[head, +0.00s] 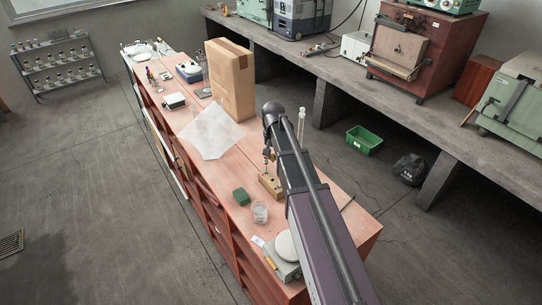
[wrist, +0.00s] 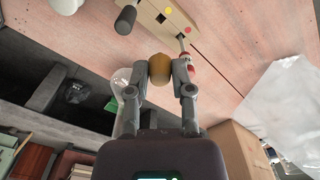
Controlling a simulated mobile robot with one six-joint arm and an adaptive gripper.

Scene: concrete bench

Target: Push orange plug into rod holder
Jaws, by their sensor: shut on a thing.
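The rod holder is a pale wooden block (head: 270,186) on the bench, also at the top of the wrist view (wrist: 149,9). Its top shows a dark square hole and yellow and red dots. A black cylinder (wrist: 125,20) stands at its left in the wrist view. A thin rod with red and white bands (wrist: 187,62) shows at its right, partly behind a finger. My gripper (wrist: 160,72) is shut on an ochre-orange plug (wrist: 161,66) between its fingertips. In the head view my gripper (head: 268,153) is just above and behind the block; the plug's lower end is hidden.
A clear glass cylinder (head: 301,118) stands close to my arm. A white sheet (head: 210,132) and cardboard box (head: 230,80) lie beyond the holder.

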